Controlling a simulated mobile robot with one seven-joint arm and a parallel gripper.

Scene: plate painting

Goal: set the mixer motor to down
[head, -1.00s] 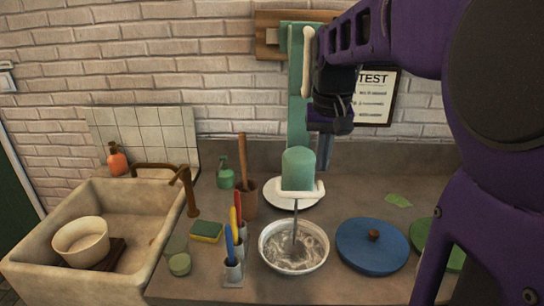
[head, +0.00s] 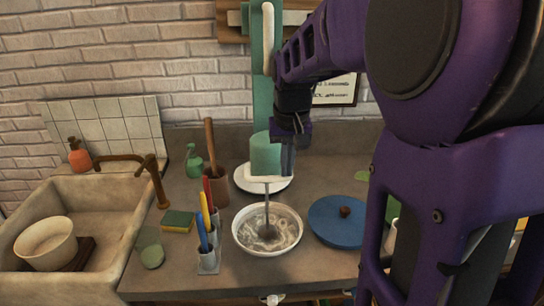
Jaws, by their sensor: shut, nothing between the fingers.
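The mixer stands at the back of the counter, with a green upright post (head: 262,85) and a long white handle (head: 268,38) near its top. Its green cylindrical motor (head: 265,150) sits low on a white bracket (head: 270,179). A metal rod runs from it down into a white bowl (head: 240,231) of grey liquid. My gripper (head: 288,162) points down, shut and empty, in front of the motor's right side. It hides part of the motor; whether they touch I cannot tell.
A blue lid (head: 332,228) lies right of the bowl. Left are a holder with coloured brushes (head: 207,262), a sponge (head: 177,221), a brown pot (head: 214,186) and a sink (head: 95,240). My arm covers the right side.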

